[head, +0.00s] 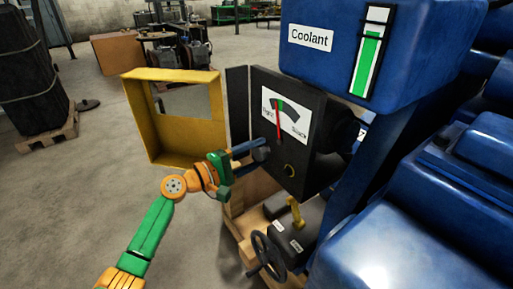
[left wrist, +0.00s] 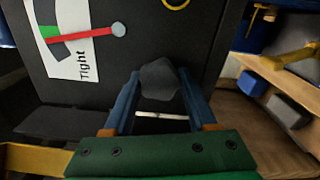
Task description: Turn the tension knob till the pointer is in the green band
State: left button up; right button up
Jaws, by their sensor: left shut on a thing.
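The tension gauge (head: 288,112) is a white dial on a dark panel, with "Tight" at its left end and "Slack" at its right. Its red pointer (head: 278,124) points up; in the left wrist view the pointer (left wrist: 85,35) lies along the Tight-side edge of the green band (left wrist: 48,31). Whether the tip is inside the green I cannot tell. The dark grey tension knob (left wrist: 160,80) sits between the blue fingers of my left gripper (left wrist: 160,88). In the head view my left gripper (head: 257,150) is shut on this knob, below the dial. My right gripper is out of view.
An open yellow cover (head: 140,115) stands left of the panel. A yellow ring (head: 289,171) is right of the knob. Below are a yellow lever (head: 296,212) and a black handwheel (head: 267,257). A blue coolant tank (head: 415,40) overhangs the panel.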

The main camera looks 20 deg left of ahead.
pick_arm(q)
jog(key=n, duration=0.1)
jog(key=n+p, duration=0.2)
jog(key=n, duration=0.1)
jog(key=shift+r, duration=0.25)
jog(key=shift+f+n+p, duration=0.15)
jog(key=shift+n+p, duration=0.5)
jog(key=shift+n, duration=0.55)
jog(key=shift+f, duration=0.1)
jog(key=o, duration=1.4)
jog(key=shift+a, duration=0.1)
jog(key=b+v, duration=0.2)
jog(key=v, duration=0.5)
